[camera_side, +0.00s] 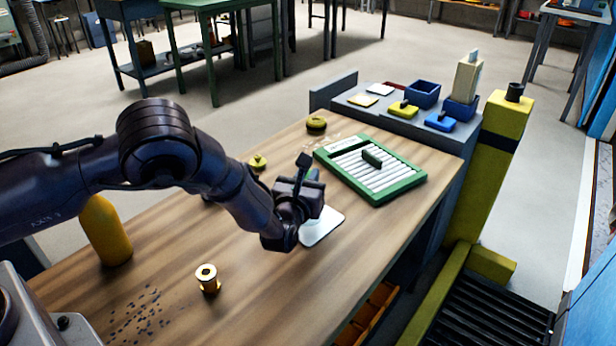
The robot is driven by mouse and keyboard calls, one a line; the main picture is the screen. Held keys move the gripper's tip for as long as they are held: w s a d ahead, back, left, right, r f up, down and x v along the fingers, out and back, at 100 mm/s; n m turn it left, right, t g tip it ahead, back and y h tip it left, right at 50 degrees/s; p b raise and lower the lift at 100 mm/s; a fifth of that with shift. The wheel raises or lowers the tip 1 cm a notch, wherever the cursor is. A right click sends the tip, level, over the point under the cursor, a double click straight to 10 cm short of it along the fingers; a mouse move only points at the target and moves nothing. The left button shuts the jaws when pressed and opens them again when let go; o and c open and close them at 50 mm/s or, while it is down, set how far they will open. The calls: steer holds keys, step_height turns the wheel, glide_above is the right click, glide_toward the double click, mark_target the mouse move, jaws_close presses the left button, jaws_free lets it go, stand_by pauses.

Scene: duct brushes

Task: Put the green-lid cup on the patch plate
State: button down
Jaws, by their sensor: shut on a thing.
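My gripper (308,190) is over the middle of the wooden table, near the white patch plate (324,226). It is shut on the green-lid cup, of which a bit of green (313,174) shows beside the dark fingers. Most of the cup is hidden by my gripper and wrist. The patch plate lies flat on the table just below and in front of my gripper, partly covered by it. I cannot tell whether the cup touches the plate.
A yellow bottle (104,232), a brass spool (208,278) and dark specks (140,315) are at the left. Yellow-topped pieces (257,162) stand behind. A grey bench (430,130) holds bins and brushes.

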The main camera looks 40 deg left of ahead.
steer(key=c, duration=1.6)
jaws_free()
steer(key=shift+f, duration=0.15)
steer(key=o, duration=0.5)
steer(key=shift+s+d, duration=0.15)
steer(key=shift+s, duration=0.1)
steer(key=v, duration=1.1)
steer(key=shift+s, duration=0.2)
